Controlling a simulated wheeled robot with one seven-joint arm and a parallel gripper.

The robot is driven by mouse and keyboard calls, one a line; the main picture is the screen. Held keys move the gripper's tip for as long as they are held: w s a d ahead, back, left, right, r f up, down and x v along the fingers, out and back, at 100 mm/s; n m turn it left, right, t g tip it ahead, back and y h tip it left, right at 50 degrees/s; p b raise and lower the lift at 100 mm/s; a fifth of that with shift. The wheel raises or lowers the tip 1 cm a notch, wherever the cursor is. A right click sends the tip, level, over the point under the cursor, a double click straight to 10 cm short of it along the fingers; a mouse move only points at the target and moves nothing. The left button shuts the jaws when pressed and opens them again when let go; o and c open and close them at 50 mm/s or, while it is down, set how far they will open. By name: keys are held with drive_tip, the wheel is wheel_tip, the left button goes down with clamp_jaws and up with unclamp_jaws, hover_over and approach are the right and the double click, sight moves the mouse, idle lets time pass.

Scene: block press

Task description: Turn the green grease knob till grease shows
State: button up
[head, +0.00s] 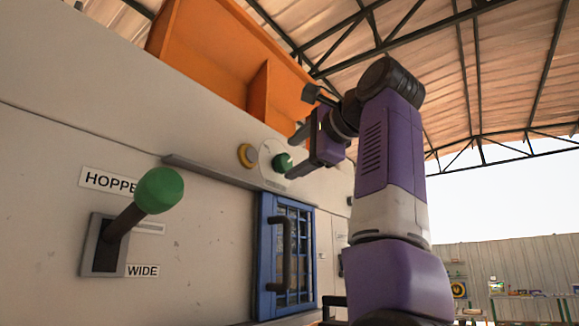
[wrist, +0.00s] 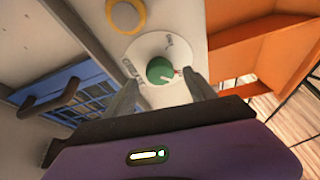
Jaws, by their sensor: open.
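The green grease knob (head: 282,162) sits on a round pale dial plate (head: 268,152) on the machine's wall. In the wrist view the knob (wrist: 159,71) has a white mark on its face, and the plate carries lettering that is partly hidden. A small red mark shows at the knob's edge. My gripper (head: 296,152) is open at the knob. In the wrist view its two fingers (wrist: 163,90) stand apart, one on each side of the knob, and I cannot tell whether they touch it. No grease is visible.
A blue barred door (head: 287,255) with a dark handle is below. A lever with a green ball (head: 158,190) juts out at the left. An orange hopper (head: 225,50) rises above.

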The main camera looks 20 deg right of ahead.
drive_tip(key=shift+b+v, duration=0.65)
drive_tip(key=shift+v, duration=1.55)
drive_tip(key=shift+f, duration=0.1)
